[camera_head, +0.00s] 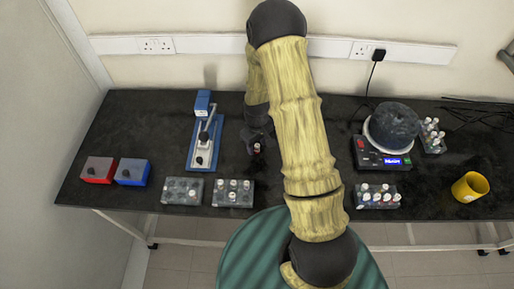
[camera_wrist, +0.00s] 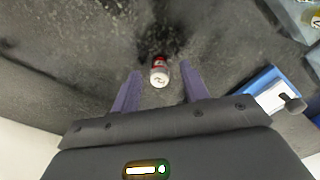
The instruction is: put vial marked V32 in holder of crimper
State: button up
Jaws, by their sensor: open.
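A small vial with a red band and whitish top (camera_wrist: 159,72) shows in the wrist view, between and a little beyond my fingertips. Its marking is too small to read. In the head view a vial (camera_head: 257,148) stands on the dark bench below my gripper (camera_head: 258,138). My gripper (camera_wrist: 158,82) is open, with one purple finger on each side of the vial and gaps to both. The blue crimper (camera_head: 204,140) with its lever stands to the left of my gripper; part of its blue base (camera_wrist: 268,92) shows at right in the wrist view. Its holder is too small to make out.
Two grey vial racks (camera_head: 182,191) (camera_head: 233,193) stand at the bench front, with red (camera_head: 99,169) and blue (camera_head: 132,171) boxes farther left. At right are a dark round device (camera_head: 393,128), more racks (camera_head: 377,197) and a yellow cup (camera_head: 469,187).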

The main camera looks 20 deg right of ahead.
aim_at(257, 145)
dwell(0.3)
grip_shut()
jog(key=shift+r, duration=0.1)
notch_tip(257, 145, up, 10)
jog(key=b, duration=0.1)
dwell(0.6)
